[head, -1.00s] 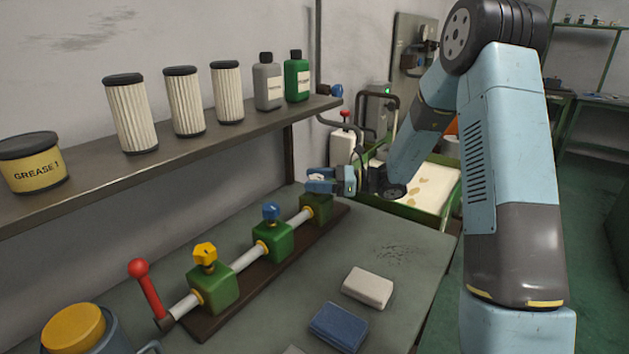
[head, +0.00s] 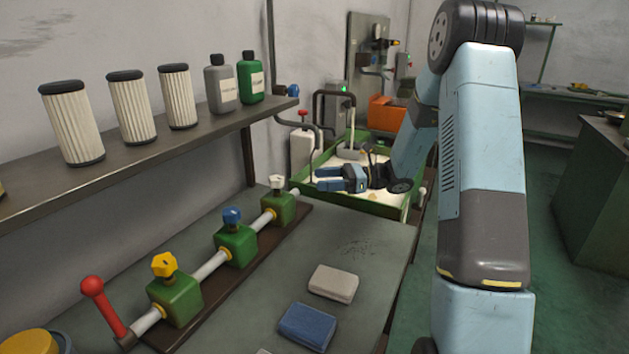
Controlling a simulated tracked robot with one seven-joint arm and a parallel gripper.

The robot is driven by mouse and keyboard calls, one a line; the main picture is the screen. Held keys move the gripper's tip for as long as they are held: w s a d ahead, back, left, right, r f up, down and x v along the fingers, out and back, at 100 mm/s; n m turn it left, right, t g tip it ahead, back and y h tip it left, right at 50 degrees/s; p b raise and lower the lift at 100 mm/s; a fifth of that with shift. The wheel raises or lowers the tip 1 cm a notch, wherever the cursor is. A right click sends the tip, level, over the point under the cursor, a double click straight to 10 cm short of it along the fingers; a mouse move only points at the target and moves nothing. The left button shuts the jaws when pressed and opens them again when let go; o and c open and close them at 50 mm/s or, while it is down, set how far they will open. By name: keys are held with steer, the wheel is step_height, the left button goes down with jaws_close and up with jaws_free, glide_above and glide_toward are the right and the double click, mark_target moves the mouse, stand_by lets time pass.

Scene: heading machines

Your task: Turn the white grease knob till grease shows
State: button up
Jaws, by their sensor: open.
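The white grease knob (head: 277,183) sits on top of the farthest green block (head: 279,208) of a pipe manifold on the bench. A blue knob (head: 232,216) and a yellow knob (head: 164,264) top the two nearer blocks. My gripper (head: 325,180) is open, with its blue fingers pointing left. It appears right of the white knob and apart from it; the exact depth gap is hard to tell. I see no grease at the white knob's block.
A red-balled lever (head: 93,288) stands at the manifold's near end. A grey block (head: 333,283) and a blue block (head: 307,327) lie on the bench (head: 372,236). A shelf (head: 150,157) with filters and bottles overhangs the back. A green tray (head: 385,208) stands beyond the bench.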

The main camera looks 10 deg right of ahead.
mark_target(270, 177)
steer(key=shift+d, duration=0.1)
steer(key=a+m+t, duration=0.1)
steer(key=a, duration=0.4)
steer(key=w+a+m+t+h, duration=0.1)
steer(key=a+t, duration=0.1)
steer(key=a, duration=0.3)
steer(key=w+a+m+t, duration=0.1)
steer(key=a+t, duration=0.1)
steer(key=a, duration=0.4)
steer(key=shift+r+m, duration=0.3)
steer(key=shift+c, duration=0.4)
steer(key=c, duration=0.9)
steer(key=shift+o, duration=0.2)
steer(key=shift+t+h, duration=0.3)
steer(key=shift+t, duration=0.2)
steer(key=shift+m+t, duration=0.3)
steer(key=shift+m, duration=0.1)
steer(key=shift+w+d+t+h, duration=0.15)
steer(key=shift+t+h, duration=0.15)
